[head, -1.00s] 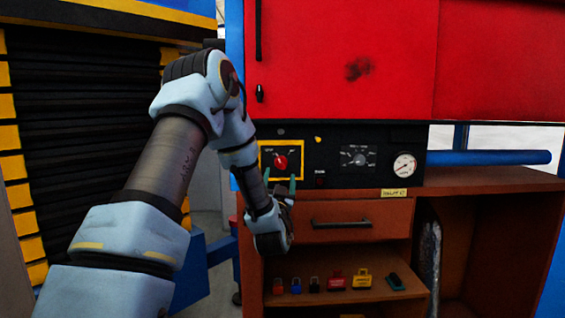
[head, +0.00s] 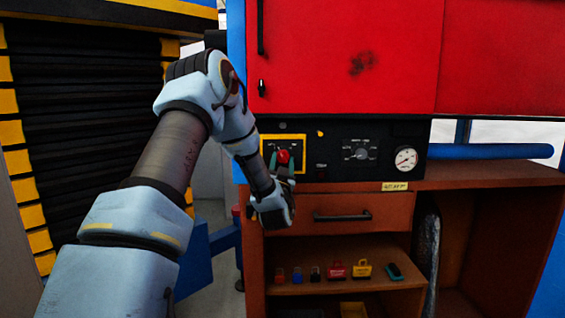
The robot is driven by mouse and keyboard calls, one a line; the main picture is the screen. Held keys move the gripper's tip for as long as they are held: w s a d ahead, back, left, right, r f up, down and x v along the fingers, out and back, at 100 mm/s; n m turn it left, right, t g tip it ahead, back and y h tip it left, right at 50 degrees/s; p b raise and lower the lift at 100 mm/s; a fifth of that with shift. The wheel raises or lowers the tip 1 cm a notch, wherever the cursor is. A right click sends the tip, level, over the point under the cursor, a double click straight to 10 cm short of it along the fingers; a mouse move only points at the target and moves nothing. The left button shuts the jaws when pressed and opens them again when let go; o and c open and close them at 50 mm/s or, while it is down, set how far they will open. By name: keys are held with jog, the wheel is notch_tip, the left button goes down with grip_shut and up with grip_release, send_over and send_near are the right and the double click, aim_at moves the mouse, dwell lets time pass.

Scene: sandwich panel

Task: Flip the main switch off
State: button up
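The main switch (head: 283,157) is a red rotary knob inside a yellow square frame, at the left end of the black control panel. My gripper (head: 282,164) is raised to it from below in the head view. Its green fingers stand apart, one on each side of the red knob. Whether they touch or clamp the knob is too small to tell. The fingers hide the knob's lower part, and its pointing direction is not clear.
The black panel (head: 325,174) also holds a dial (head: 361,150) and a pressure gauge (head: 406,159). Below are a drawer with a handle (head: 342,216) and a shelf with several small padlocks and tags. A red cabinet (head: 345,55) stands above.

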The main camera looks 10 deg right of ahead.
grip_shut()
jog(key=n+b, duration=0.1)
jog(key=b, duration=0.2)
jog(key=shift+f+y, duration=0.3)
jog(key=shift+y, duration=0.1)
jog(key=n+y+b, duration=0.1)
jog(key=n+b, duration=0.1)
jog(key=b, duration=0.2)
jog(key=shift+d+n+t, duration=0.1)
jog(key=shift+n+t, duration=0.2)
jog(key=shift+t, duration=0.1)
jog(key=shift+r+n+y+b, duration=0.2)
jog(key=shift+n+y+b, duration=0.2)
jog(key=shift+n+b, duration=0.3)
jog(key=shift+r, duration=0.1)
jog(key=shift+o, duration=2.4)
grip_release()
